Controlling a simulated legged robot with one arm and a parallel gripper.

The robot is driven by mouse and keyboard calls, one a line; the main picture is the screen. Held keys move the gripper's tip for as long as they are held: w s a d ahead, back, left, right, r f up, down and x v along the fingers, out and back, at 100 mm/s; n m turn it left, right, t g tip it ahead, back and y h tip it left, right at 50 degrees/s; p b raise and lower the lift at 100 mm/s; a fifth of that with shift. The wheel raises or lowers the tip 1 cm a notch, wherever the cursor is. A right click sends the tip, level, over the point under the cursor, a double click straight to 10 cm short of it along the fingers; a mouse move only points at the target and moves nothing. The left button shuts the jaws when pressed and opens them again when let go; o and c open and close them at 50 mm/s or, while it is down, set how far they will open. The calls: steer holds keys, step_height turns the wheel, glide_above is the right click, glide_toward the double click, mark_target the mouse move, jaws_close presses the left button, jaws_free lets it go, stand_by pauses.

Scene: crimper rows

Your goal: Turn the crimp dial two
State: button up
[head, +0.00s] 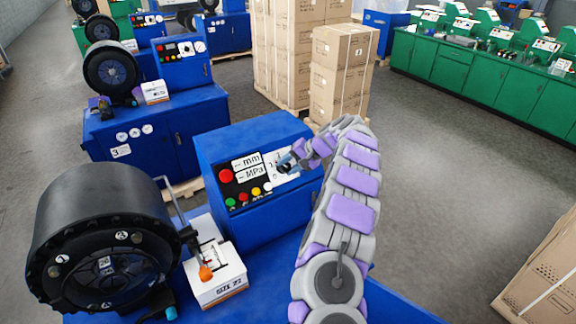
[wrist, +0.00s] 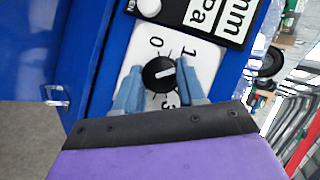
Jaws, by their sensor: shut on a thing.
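The crimp dial (wrist: 158,73) is a round black knob on a white plate, seen in the wrist view. The digits 0, 1 and 3 show around it; the spot between 1 and 3 is covered by a finger. Its white pointer mark points to the right, towards that finger. My gripper (wrist: 160,80) has its blue-grey fingers on either side of the knob, shut on it. In the head view my gripper (head: 286,163) is at the sloped control panel (head: 241,178), and the dial is hidden behind it.
The panel has mm and MPa labels (head: 246,166), a red button (head: 225,176) and several small coloured buttons. A black crimper head (head: 100,190) and a SIZE 22 box (head: 217,278) are to the left.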

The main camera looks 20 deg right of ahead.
steer(key=m+y, duration=0.1)
steer(key=m, duration=0.1)
steer(key=m+t+b, duration=0.1)
steer(key=shift+s+d+f+m+t+y, duration=0.1)
steer(key=shift+f+m+t+y, duration=0.2)
steer(key=shift+m+y, duration=0.1)
steer(key=shift+m+t+y+b, duration=0.4)
steer(key=shift+m+t, duration=0.3)
steer(key=shift+m, duration=0.6)
steer(key=o, duration=0.8)
steer(key=shift+o, duration=1.3)
steer(key=shift+w+d+f, duration=0.1)
steer(key=shift+w+f, duration=0.05)
steer(key=shift+w, duration=0.05)
steer(key=shift+s, duration=0.15)
